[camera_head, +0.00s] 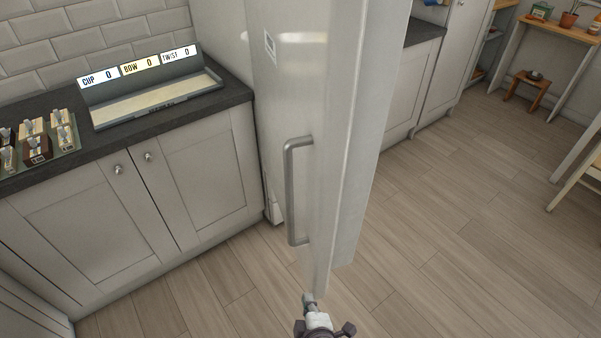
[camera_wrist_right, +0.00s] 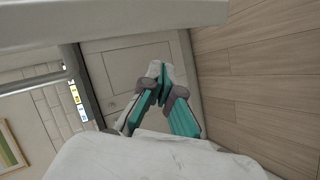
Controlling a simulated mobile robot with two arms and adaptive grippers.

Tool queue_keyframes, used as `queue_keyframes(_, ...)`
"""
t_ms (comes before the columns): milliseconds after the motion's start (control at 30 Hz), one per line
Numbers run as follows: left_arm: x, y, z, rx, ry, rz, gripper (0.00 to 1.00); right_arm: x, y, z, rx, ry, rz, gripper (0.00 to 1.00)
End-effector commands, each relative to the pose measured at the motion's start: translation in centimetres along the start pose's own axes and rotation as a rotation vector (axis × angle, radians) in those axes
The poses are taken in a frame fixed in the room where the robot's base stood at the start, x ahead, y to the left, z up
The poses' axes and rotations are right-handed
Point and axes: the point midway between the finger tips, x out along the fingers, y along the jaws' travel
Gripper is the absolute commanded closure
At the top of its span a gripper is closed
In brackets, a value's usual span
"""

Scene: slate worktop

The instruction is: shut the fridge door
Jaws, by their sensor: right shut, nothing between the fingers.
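The fridge door (camera_head: 350,120) is a tall pale panel standing open, jutting out from the counter run toward me in the head view. Its grey bar handle (camera_head: 291,190) is on the face turned left. In the wrist view the door (camera_wrist_right: 120,22) crosses the top, with the handle (camera_wrist_right: 80,85) at the left. My right gripper (camera_head: 308,298) is at the bottom of the head view, by the door's near lower edge; I cannot tell whether it touches. Its fingers (camera_wrist_right: 159,78) are together and empty in the wrist view. My left gripper is not in view.
Left of the door, a dark worktop (camera_head: 230,92) carries a labelled tray (camera_head: 160,107) and a green board (camera_head: 62,150) with several small items. Cabinets (camera_head: 200,175) stand below. Wooden floor (camera_head: 470,240) right of the door is clear up to a chair (camera_head: 575,185) at the far right.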

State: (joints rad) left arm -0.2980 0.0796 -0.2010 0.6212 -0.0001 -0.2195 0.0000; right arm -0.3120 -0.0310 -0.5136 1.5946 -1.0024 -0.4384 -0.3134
Motion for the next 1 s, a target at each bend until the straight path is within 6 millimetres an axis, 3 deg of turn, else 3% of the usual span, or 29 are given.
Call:
queue_keyframes(33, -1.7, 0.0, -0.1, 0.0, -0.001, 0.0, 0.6, -1.9, 5.8, -2.6, -0.056, 0.019, 0.098, 1.0)
queue_keyframes(100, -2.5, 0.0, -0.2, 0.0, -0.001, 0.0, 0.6, -4.1, 11.8, -5.0, -0.131, 0.025, 0.224, 1.0)
queue_keyframes(200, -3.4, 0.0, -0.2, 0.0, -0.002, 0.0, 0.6, -7.3, 18.4, -7.1, -0.205, 0.012, 0.37, 1.0)
queue_keyframes(300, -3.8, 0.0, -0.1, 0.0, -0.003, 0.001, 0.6, -9.7, 22.5, -8.1, -0.246, -0.006, 0.466, 1.0)
queue_keyframes(400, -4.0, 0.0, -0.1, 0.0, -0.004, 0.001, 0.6, -10.9, 24.5, -8.5, -0.265, -0.02, 0.514, 1.0)
queue_keyframes(533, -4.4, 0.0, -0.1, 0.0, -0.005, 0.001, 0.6, -10.5, 25.5, -8.6, -0.272, -0.024, 0.527, 1.0)
queue_keyframes(1000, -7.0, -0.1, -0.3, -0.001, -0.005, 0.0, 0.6, -3.7, 29.3, -9.0, -0.272, -0.023, 0.525, 1.0)
